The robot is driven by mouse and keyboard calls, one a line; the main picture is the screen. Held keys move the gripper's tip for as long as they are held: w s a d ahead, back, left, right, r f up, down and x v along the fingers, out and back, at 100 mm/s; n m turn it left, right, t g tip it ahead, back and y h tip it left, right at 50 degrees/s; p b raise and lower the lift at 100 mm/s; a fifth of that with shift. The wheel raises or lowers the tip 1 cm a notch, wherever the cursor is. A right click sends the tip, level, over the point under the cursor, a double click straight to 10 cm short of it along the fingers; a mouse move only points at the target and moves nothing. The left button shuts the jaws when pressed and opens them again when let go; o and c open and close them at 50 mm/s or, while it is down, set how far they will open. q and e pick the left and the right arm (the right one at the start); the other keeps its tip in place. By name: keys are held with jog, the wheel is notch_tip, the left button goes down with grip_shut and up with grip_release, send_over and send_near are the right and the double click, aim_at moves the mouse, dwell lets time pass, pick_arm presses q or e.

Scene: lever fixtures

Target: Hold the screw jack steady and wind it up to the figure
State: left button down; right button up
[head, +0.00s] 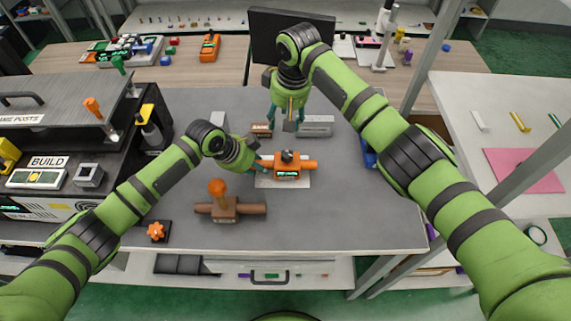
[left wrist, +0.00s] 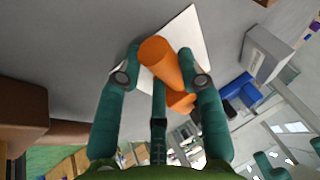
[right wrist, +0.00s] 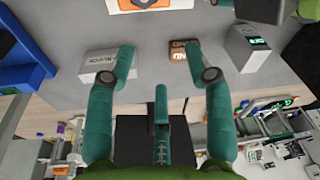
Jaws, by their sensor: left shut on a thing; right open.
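The orange screw jack (head: 287,172) sits on a white plate (head: 297,182) at the middle of the table, with a green-lit display on its front and a dark knob (head: 287,156) on top. The figure is too small to read. My left gripper (head: 259,163) is shut on the jack's left orange handle; in the left wrist view the fingers sit on both sides of the handle (left wrist: 165,62). My right gripper (head: 287,115) is open and empty behind the jack; its fingers also show in the right wrist view (right wrist: 163,65). The jack's edge (right wrist: 150,4) shows there at the top.
Behind the jack stand a small brown labelled block (head: 262,130) and a grey labelled block (head: 317,126). A brown fixture with an orange ball lever (head: 225,207) stands front left, near an orange star knob (head: 156,231). A blue bin (head: 368,155) is to the right. The right front table is clear.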

aim_at(288, 154)
jog(key=shift+g+h, duration=0.7)
jog(key=s+f, duration=0.2)
jog(key=f, duration=0.1)
jog(key=s+f, duration=0.2)
jog(key=shift+d+f, duration=0.1)
jog(key=shift+d, duration=0.25)
jog(key=shift+f, duration=2.35)
jog(key=shift+d+f, duration=0.1)
jog(key=shift+f, duration=0.05)
grip_shut()
